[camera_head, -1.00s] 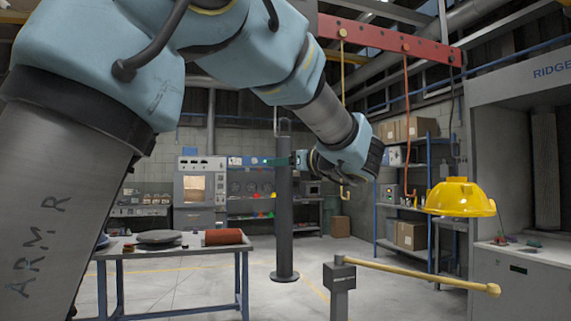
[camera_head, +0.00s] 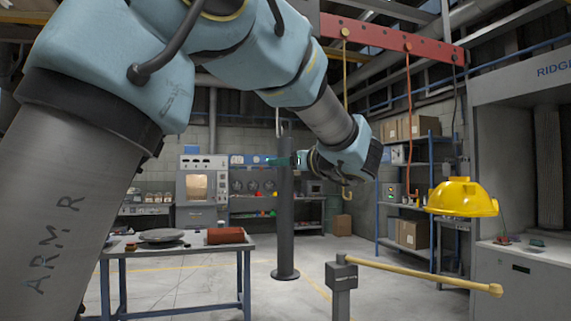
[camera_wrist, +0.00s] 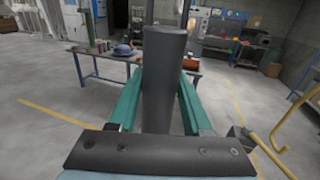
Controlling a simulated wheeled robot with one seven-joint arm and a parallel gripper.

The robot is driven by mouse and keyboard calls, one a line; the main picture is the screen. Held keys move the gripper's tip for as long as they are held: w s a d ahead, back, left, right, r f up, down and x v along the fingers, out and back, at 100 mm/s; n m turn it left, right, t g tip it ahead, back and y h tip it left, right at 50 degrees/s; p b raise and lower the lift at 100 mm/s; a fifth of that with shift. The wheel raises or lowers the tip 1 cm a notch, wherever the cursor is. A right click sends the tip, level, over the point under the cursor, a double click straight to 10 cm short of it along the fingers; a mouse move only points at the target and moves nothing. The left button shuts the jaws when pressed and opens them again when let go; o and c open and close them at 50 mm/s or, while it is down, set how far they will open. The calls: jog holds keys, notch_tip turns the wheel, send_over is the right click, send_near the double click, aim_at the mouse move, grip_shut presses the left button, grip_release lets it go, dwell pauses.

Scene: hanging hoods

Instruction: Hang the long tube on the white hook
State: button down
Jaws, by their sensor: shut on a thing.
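The long tube (camera_head: 286,215) is dark grey and upright, with a wire loop at its top and a wide flange at its foot in the head view. My gripper (camera_head: 292,160) is shut on its upper part. In the wrist view the tube (camera_wrist: 163,80) stands between the two teal fingers. A red beam (camera_head: 390,40) at the upper right carries several hanging hooks. The left hook (camera_head: 346,193) is yellow to cream, and its bent end shows right of my gripper, partly behind my arm. The middle one (camera_head: 408,110) is orange and the right one is dark.
A yellow hard hat (camera_head: 463,197) hangs at the right. A post with a yellow bar (camera_head: 420,274) reaches across the lower right. A worktable (camera_head: 200,247) with a red roll (camera_head: 225,236) stands left of the tube. Blue shelves (camera_head: 405,190) and a grey cabinet (camera_head: 520,280) stand at the right.

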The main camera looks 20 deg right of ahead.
jog(key=shift+w, duration=0.15)
jog(key=shift+w+d+r+p, duration=0.15)
jog(key=shift+w+p, duration=0.15)
jog(key=shift+w, duration=0.85)
jog(key=shift+w+d+p, duration=0.15)
jog(key=shift+w+p, duration=0.3)
jog(key=shift+w, duration=0.85)
jog(key=shift+f+b, duration=0.95)
jog(key=shift+f, duration=0.4)
jog(key=shift+c, duration=1.3)
grip_release()
jog(key=shift+s+f, duration=0.1)
